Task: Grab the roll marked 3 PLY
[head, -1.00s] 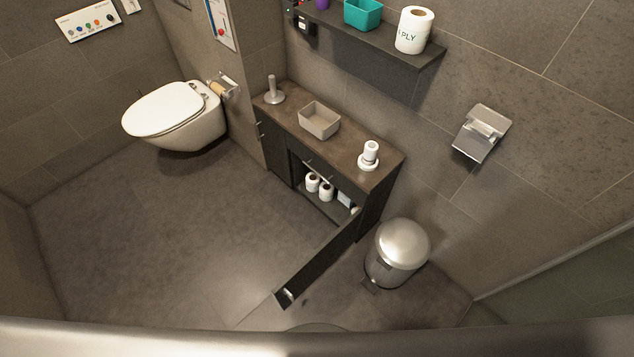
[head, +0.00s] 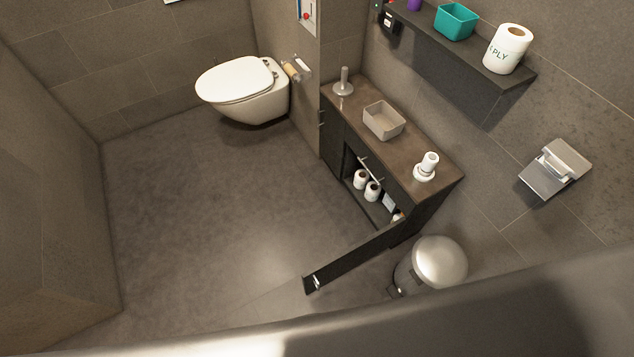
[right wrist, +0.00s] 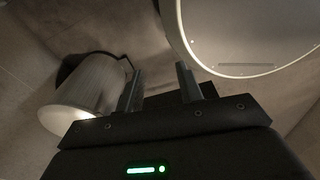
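The white roll (head: 508,48) stands upright on the right end of the dark wall shelf (head: 455,45). Its side shows dark letters reading "PLY", with the part before them turned out of sight. Nothing touches it. My right gripper (right wrist: 160,82) shows only in the right wrist view, with its two fingers apart and nothing between them. It is away from the roll, which is not in that view. My left gripper is not in view.
A teal box (head: 456,22) stands left of the roll on the shelf. Below, a cabinet (head: 440,183) has an open door (head: 350,258) jutting out and several rolls (head: 372,190) inside. A metal bin (head: 438,262) stands beside it. The floor (head: 220,210) at left is clear.

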